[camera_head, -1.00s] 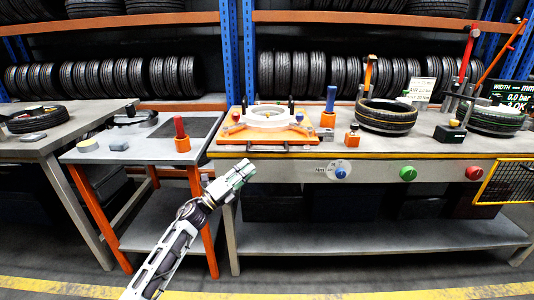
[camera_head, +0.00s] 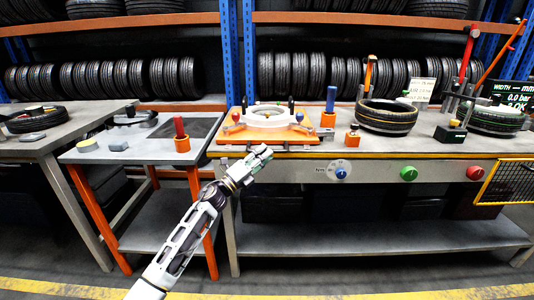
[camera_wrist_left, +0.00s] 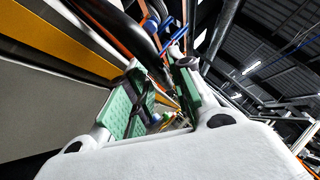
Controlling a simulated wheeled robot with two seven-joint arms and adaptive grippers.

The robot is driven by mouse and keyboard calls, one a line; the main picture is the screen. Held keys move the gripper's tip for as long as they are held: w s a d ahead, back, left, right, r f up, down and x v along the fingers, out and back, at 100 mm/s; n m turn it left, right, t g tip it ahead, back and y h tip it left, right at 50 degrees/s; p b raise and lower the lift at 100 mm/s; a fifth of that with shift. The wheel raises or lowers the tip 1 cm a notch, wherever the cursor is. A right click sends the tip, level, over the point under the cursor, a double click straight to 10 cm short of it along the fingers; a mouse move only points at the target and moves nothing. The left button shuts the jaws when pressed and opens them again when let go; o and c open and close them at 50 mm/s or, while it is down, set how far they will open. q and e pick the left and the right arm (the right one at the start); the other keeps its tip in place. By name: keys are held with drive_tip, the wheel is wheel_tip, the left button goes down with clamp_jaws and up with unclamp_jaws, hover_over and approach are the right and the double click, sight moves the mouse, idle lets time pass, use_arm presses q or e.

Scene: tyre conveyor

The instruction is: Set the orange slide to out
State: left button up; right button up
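The orange slide (camera_head: 228,136) is a flat orange plate bearing a white ring (camera_head: 266,113), at the left end of the conveyor bench. A thin bar handle (camera_head: 290,148) runs along its front edge. My left gripper (camera_head: 264,152) is just in front of that edge, close to the handle; whether they touch I cannot tell. In the left wrist view the green pads of my left gripper (camera_wrist_left: 160,100) stand apart with a gap between them. A dark rod (camera_wrist_left: 130,28) passes beyond the pads there. My right gripper is not in view.
The bench front carries a blue knob (camera_head: 341,173), a green button (camera_head: 408,173) and a red button (camera_head: 474,173). A tyre (camera_head: 386,116) lies on the bench to the right. A side table (camera_head: 140,150) with an orange-based red handle (camera_head: 181,140) stands to the left.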

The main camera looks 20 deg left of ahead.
use_arm(q)
drive_tip(key=shift+x, duration=1)
clamp_jaws()
